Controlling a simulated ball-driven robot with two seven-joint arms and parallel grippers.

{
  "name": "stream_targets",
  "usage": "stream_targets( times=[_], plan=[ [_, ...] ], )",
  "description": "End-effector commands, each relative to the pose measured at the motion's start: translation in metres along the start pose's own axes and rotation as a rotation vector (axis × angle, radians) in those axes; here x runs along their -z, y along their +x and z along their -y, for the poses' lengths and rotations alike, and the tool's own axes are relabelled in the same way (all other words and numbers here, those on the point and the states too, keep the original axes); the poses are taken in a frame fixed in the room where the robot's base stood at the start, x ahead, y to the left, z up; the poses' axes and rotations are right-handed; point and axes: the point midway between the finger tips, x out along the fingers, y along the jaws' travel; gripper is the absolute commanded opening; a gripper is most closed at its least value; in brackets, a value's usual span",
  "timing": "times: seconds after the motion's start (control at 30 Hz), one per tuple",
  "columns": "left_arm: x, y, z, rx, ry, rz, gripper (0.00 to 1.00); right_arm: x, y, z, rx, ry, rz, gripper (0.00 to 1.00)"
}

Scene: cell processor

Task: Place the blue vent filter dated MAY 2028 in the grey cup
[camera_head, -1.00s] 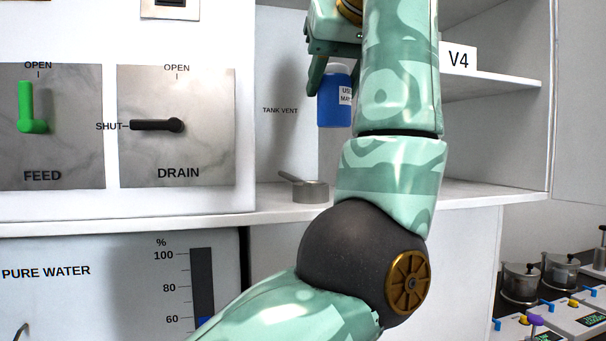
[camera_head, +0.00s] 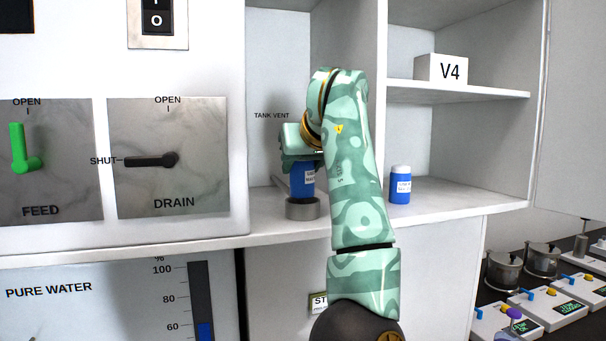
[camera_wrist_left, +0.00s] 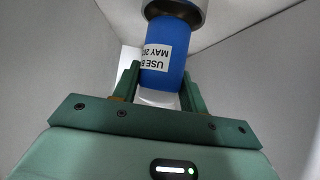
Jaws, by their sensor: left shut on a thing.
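My left gripper (camera_head: 302,160) is shut on a blue vent filter (camera_head: 302,182). In the left wrist view the filter (camera_wrist_left: 163,68) sits between the two fingers (camera_wrist_left: 160,82), with a white label reading "USE B… MAY 20…", its end cut off. The grey cup (camera_head: 302,210) stands on the shelf directly under the filter. The filter's lower end meets the cup's rim; I cannot tell how far inside it is. The cup also shows at the top of the left wrist view (camera_wrist_left: 186,14). My right gripper is not in view.
A second blue filter (camera_head: 400,188) with a white cap stands on the shelf right of my arm; its label is too small to read. A vertical divider (camera_head: 376,60) separates the bays. The V4 shelf (camera_head: 460,91) is above. The DRAIN panel (camera_head: 168,160) is at left.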

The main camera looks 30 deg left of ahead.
Motion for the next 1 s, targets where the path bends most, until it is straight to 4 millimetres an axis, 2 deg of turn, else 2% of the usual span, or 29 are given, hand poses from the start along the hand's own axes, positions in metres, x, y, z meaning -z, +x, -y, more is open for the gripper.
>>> stream_targets(
  times=[0.13,0.5,0.53,0.6,0.87,1.0],
  plan=[
    [-0.02,0.012,0.0,0.002,0.001,0.0,0.02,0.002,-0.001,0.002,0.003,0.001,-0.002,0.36],
    [-0.025,0.015,0.0,0.0,0.0,0.0,0.02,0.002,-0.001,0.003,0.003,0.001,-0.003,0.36],
    [-0.025,0.015,0.0,0.0,0.0,0.0,0.45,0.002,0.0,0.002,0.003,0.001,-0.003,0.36],
    [-0.025,0.015,0.0,0.0,0.0,0.0,0.64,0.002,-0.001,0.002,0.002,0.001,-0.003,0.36],
    [-0.024,0.015,0.0,0.0,0.0,0.0,0.64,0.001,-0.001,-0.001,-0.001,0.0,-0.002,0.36],
    [-0.023,0.006,0.0,-0.001,-0.002,-0.002,0.64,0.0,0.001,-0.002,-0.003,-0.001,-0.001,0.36]
  ],
)
